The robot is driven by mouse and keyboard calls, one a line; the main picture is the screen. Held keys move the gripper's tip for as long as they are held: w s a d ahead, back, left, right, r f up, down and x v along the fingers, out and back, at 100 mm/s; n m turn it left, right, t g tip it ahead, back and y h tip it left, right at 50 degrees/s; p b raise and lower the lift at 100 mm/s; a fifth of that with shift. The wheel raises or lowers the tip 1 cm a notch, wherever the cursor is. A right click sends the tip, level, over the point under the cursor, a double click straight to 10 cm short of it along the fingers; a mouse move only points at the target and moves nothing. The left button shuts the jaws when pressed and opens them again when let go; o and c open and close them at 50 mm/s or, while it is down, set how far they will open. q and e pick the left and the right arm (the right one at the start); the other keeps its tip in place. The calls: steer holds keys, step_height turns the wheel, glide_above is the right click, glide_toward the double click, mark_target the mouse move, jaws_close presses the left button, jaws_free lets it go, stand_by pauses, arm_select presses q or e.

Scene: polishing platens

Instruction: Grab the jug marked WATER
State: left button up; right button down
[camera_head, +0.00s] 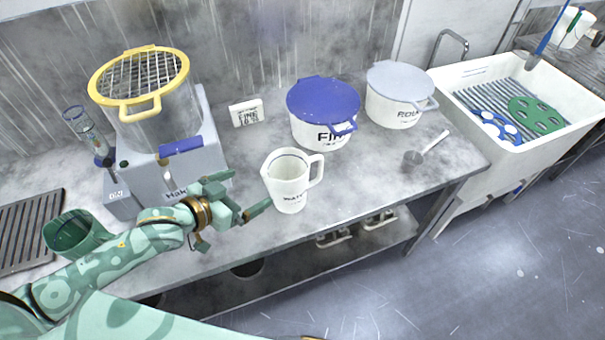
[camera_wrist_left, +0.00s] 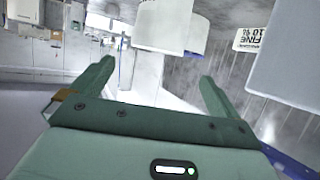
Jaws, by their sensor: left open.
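The white jug marked WATER (camera_head: 288,184) stands upright on the grey counter, its handle to the right. My left gripper (camera_head: 252,189) is open and empty, just left of the jug and apart from it, with its fingers pointing towards it. In the left wrist view the open fingers (camera_wrist_left: 155,80) show with nothing between them. White rounded vessels (camera_wrist_left: 165,25) hang in from the top of that tilted view; I cannot tell surely which one is the jug. My right gripper is not in view.
A grey machine (camera_head: 174,165) with a yellow guard stands behind my left arm. A blue-lidded tub (camera_head: 322,105), a grey-lidded tub (camera_head: 397,98) and a FINE sign (camera_head: 246,112) stand behind the jug. A scoop (camera_head: 425,149) lies right. A green beaker (camera_head: 72,234) is left.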

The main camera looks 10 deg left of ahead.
mark_target(300, 161)
arm_select(q)
steer(key=b+x, duration=0.1)
steer(key=x, duration=0.9)
steer(key=shift+w+d+b, duration=0.1)
steer(key=shift+w+b, duration=0.1)
steer(key=shift+b, duration=0.1)
steer(key=b+x, duration=0.1)
steer(key=x, duration=0.3)
steer(key=shift+w+d, duration=0.3)
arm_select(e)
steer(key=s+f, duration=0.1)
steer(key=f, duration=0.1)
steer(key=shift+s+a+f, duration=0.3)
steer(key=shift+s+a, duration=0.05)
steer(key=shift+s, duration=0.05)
arm_select(q)
steer(key=shift+s, duration=0.1)
steer(key=shift+c, duration=0.3)
steer(key=c, duration=1)
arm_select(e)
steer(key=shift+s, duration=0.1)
arm_select(q)
steer(key=shift+o, duration=0.2)
steer(key=shift+r, duration=0.15)
